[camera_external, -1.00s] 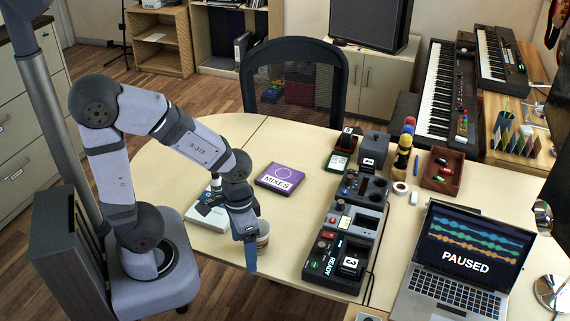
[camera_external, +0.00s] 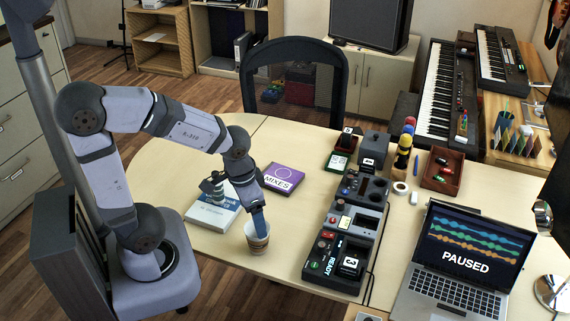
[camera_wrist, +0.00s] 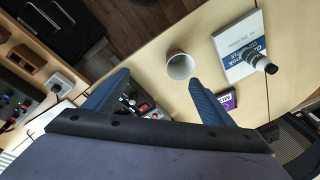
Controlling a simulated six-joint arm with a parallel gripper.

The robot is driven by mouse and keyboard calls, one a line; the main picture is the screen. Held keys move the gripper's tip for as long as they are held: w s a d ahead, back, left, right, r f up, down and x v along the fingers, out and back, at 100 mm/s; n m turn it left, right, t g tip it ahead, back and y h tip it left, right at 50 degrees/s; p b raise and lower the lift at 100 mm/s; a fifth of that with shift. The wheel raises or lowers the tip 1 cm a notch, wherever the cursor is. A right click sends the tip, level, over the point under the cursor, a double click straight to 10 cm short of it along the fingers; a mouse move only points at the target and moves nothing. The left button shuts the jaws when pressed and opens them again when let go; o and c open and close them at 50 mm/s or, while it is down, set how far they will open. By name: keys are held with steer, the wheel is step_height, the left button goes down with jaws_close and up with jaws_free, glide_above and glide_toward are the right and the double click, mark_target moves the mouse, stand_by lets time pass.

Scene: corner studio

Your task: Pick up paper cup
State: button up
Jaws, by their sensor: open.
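The paper cup (camera_external: 257,241) stands upright near the front edge of the table, a light cup with a tan band. In the wrist view its pale open mouth shows as the cup (camera_wrist: 179,65) lies beyond and between the two blue fingers. My gripper (camera_external: 259,222) is above the cup, with its fingertip overlapping the rim in the external view. In the wrist view my gripper (camera_wrist: 160,88) has its fingers spread wide with nothing between them. I cannot tell whether a finger touches the cup.
The purple MIXES case (camera_external: 281,178) lies behind. The READY console (camera_external: 320,262) stands to the right. Bare table lies between cup and console.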

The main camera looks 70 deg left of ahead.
steer(key=w+a+r+m+t+y+b, duration=0.1)
steer(key=w+a+m+t, duration=0.1)
steer(key=w+a+t, duration=0.5)
steer(key=w+a+r+m+t+b, duration=0.1)
steer(key=w+a+m+t+b, duration=0.1)
steer(key=w+a, duration=0.65)
steer(key=m+h+b, duration=0.1)
steer(key=m+h, duration=0.3)
steer(key=h, duration=0.6)
glide_above(247, 231)
steer(key=f, duration=1.7)
steer(key=shift+d+f, duration=0.25)
steer(key=shift+f, duration=0.8)
steer(key=shift+p+x, duration=0.55)
steer(key=shift+x, duration=3.15)
steer(key=c, duration=1.1)
